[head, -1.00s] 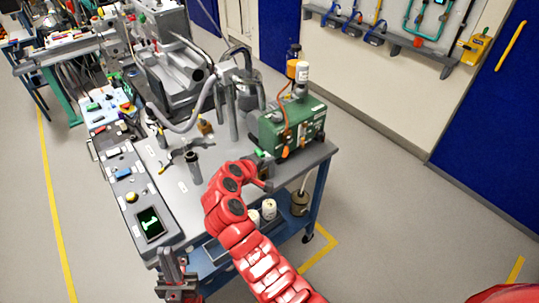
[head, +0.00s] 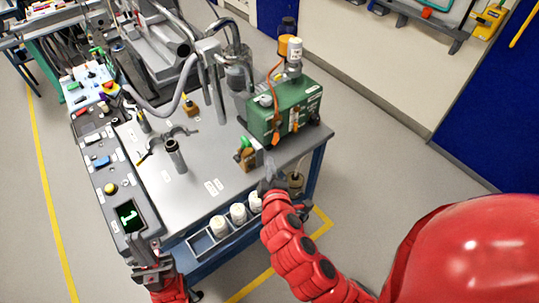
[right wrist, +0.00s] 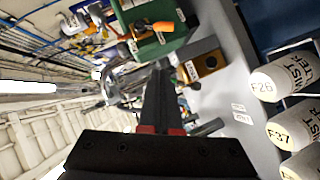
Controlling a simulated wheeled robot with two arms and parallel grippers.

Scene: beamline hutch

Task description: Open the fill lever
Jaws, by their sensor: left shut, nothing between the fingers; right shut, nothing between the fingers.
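I cannot tell for sure which part is the fill lever. A green pump-like box (head: 285,112) with an orange lever-like part (head: 277,131) on its front stands at the table's back right. A small brass block with a green top (head: 246,154) sits in front of it near the edge. My right gripper (head: 268,178) is shut and empty at the table's front right edge, apart from the block. In the right wrist view its fingers (right wrist: 161,92) are together, below the green box (right wrist: 150,30) and left of the brass block (right wrist: 206,64). My left gripper (head: 152,270) is shut and empty at the table's near left corner.
White canisters (head: 238,213) stand in a rack below the table's front edge. A dark post (head: 176,157) and a clamp-like tool (head: 178,134) are on the grey tabletop (head: 160,195). A control panel with a green display (head: 130,215) lines the left side.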

